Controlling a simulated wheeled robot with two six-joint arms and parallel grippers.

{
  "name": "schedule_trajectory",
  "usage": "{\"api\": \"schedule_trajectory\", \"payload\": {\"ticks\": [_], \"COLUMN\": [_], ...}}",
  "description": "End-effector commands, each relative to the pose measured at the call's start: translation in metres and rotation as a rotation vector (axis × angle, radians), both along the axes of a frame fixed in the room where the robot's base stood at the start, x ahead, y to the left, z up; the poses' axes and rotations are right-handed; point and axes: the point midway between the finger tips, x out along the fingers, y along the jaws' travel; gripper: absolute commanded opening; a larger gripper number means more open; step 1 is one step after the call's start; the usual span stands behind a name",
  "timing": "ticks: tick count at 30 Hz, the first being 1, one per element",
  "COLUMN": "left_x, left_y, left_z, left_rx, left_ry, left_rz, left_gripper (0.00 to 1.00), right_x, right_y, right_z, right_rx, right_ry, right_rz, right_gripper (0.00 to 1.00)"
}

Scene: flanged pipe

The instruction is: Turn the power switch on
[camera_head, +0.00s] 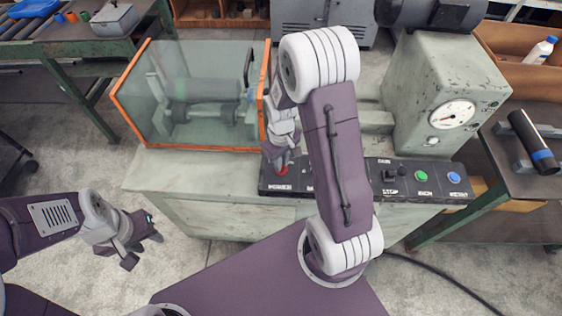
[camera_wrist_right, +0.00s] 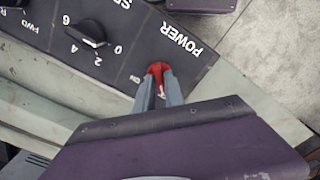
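The red power switch (camera_wrist_right: 158,67) sits on a black control panel beside the white word POWER, with a small ON label near it. It also shows small and red in the head view (camera_head: 282,170). My right gripper (camera_wrist_right: 160,84) is at the switch. Its two grey fingers stand close together on either side of the red part, with only a narrow gap between them, and look shut on it. The fingers cover part of the switch, so its exact position is hard to read. My left gripper (camera_head: 146,249) is open and empty, low at the left above the floor.
The control panel (camera_head: 408,190) also carries a STOP knob, a green button (camera_head: 422,176) and a blue button (camera_head: 454,177). A dial labelled with numbers (camera_wrist_right: 90,32) is near the switch. A clear orange-framed guard (camera_head: 135,95) stands behind. Side tables flank the machine.

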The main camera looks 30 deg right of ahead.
Motion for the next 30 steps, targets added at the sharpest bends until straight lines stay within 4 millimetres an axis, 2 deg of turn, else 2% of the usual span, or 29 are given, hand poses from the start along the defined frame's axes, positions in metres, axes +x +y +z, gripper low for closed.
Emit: {"api": "schedule_trajectory", "payload": {"ticks": [14,20,30], "left_x": [0.0,0.0,0.0], "left_y": [0.0,0.0,0.0], "left_z": [0.004,0.011,0.025], "left_rx": [0.0,0.0,0.0], "left_ry": [0.0,0.0,0.0], "left_rz": [0.0,0.0,0.0], "left_gripper": [0.36,0.36,0.36], "right_x": [0.0,-0.001,0.0], "right_y": [0.0,0.0,0.0], "right_z": [0.001,0.002,0.003], "right_rx": [0.0,0.0,-0.001], "right_ry": [0.001,0.003,0.001], "right_rz": [-0.055,-0.185,-0.503], "right_gripper": [0.0,0.0,0.0]}}
